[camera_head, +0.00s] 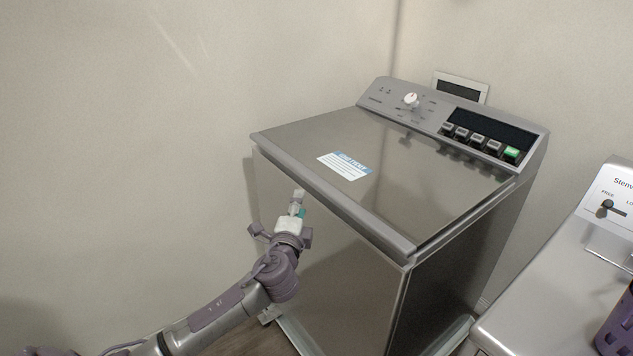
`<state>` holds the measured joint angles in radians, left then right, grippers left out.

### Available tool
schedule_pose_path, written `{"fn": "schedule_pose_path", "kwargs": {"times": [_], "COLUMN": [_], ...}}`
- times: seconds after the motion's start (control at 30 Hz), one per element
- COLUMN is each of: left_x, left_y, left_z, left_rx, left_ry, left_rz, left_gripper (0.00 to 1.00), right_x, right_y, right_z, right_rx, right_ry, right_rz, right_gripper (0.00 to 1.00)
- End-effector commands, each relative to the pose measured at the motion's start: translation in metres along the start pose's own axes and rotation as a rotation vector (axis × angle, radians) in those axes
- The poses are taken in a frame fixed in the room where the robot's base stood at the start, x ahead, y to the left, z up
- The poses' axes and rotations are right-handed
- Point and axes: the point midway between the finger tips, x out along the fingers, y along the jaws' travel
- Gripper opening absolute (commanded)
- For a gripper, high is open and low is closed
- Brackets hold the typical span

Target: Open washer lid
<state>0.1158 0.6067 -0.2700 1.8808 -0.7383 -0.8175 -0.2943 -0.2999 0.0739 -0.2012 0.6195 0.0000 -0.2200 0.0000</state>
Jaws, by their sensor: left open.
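The washer (330,255) is a grey metal top-loader standing in the corner. Its lid (400,172) lies flat and shut, with a blue and white label (344,166) near its front edge. My left gripper (298,200) is in front of the washer, just below the lid's front edge (325,190) and left of its middle. It is open and holds nothing; its fingertips look close to the edge, but I cannot tell if they touch.
The washer's control panel (450,118) has a white knob, several dark buttons and a green one. Plain walls close the back and left.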

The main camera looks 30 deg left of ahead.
Motion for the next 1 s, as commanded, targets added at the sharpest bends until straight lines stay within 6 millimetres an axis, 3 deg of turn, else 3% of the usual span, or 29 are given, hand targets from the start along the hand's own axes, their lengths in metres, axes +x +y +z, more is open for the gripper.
{"fn": "schedule_pose_path", "kwargs": {"times": [0.3, 0.5, 0.7, 1.0], "left_x": [0.070, 0.100, 0.113, 0.115], "left_y": [-0.002, 0.000, 0.000, 0.000], "left_z": [0.001, 0.000, 0.000, 0.000], "left_rx": [-0.003, -0.004, -0.003, -0.003], "left_ry": [-0.002, -0.001, 0.001, 0.001], "left_rz": [-0.001, 0.000, 0.000, 0.000], "left_gripper": [0.47, 0.47, 0.47, 0.47], "right_x": [-0.004, -0.004, -0.004, -0.004], "right_y": [-0.001, 0.004, 0.007, 0.007], "right_z": [0.000, 0.001, 0.001, 0.001], "right_rx": [-0.002, -0.002, 0.000, 0.000], "right_ry": [-0.001, -0.002, -0.002, -0.002], "right_rz": [-0.002, 0.005, 0.008, 0.009], "right_gripper": [0.38, 0.38, 0.38, 0.38]}}
